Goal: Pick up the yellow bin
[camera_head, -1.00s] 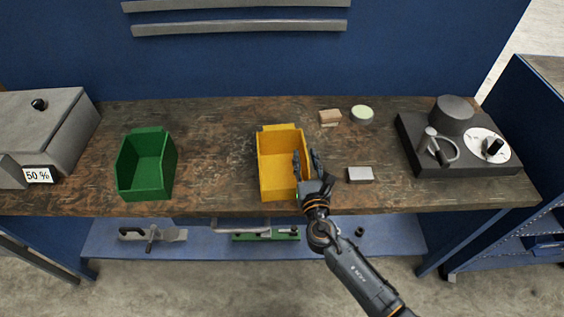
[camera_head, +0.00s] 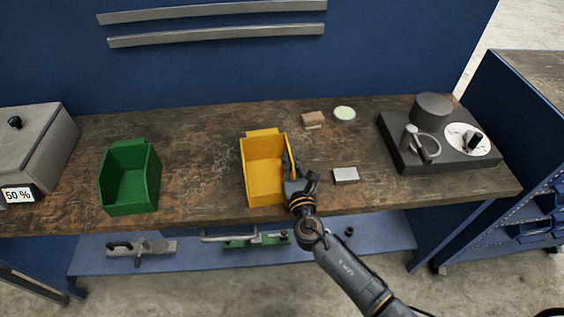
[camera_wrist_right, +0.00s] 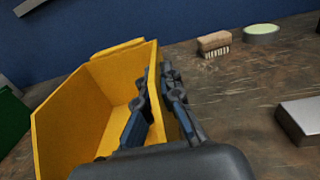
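The yellow bin (camera_head: 265,170) stands upright and empty on the workbench, near its front edge. My right gripper (camera_head: 298,172) is at the bin's right side wall. The right wrist view shows the yellow bin (camera_wrist_right: 88,105) with one finger of my right gripper (camera_wrist_right: 158,72) inside it and the other outside. The right wall lies between the fingers, which are close together and look shut on it. The bin appears to rest on the bench. My left gripper is out of view.
A green bin (camera_head: 130,178) stands to the left on the workbench (camera_head: 205,150). A brush (camera_head: 313,119), a round pale green-topped item (camera_head: 344,114) and a small grey box (camera_head: 345,175) lie right of the yellow bin. A dark device (camera_head: 440,150) is farther right, a grey machine (camera_head: 35,145) far left.

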